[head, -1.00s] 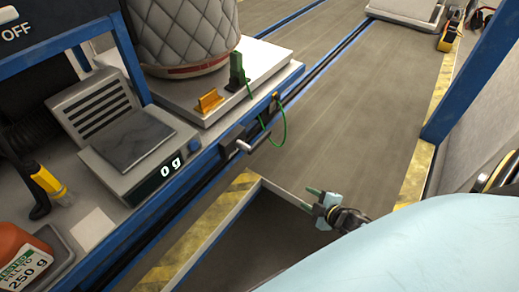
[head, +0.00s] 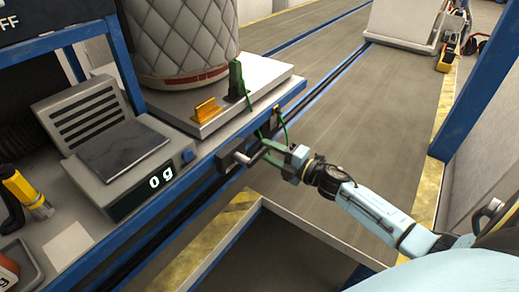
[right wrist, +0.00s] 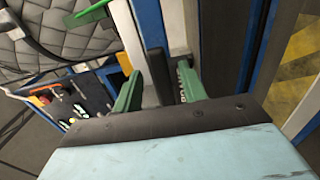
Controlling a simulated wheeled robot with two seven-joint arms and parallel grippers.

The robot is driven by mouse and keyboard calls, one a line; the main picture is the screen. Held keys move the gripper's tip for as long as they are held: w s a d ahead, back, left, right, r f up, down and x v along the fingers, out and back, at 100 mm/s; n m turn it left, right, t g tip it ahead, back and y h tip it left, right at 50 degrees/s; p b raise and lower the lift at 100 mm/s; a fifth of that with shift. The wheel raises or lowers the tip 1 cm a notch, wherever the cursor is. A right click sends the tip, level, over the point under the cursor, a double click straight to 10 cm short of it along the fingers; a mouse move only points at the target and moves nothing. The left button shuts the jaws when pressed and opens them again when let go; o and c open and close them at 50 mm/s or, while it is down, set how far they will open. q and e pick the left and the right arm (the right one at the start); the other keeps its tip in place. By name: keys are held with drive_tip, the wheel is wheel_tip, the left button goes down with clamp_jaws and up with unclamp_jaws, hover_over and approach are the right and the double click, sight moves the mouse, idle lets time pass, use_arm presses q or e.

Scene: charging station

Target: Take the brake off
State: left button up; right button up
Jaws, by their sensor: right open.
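The brake lever (head: 250,158) is a short dark-and-grey handle on the blue front rail of the bench in the head view. My right gripper (head: 276,154) has reached it, with its green fingers open at the lever's outer end. In the right wrist view the gripper (right wrist: 160,84) has a green finger on each side of a dark lever (right wrist: 159,70). White lettering that seems to read BRAKE shows beside the right finger, partly hidden. Contact with the lever cannot be told. My left gripper is in neither view.
A scale (head: 125,155) reading 0 g stands on the bench. A quilted container (head: 185,40) rests on a white platform (head: 265,75) with an orange wedge (head: 206,110) and a green upright piece (head: 236,82), its green cord hanging near the lever. Open floor lies to the right.

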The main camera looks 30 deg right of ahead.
sight(267, 151)
drive_tip(key=shift+x, duration=2.1)
clamp_jaws()
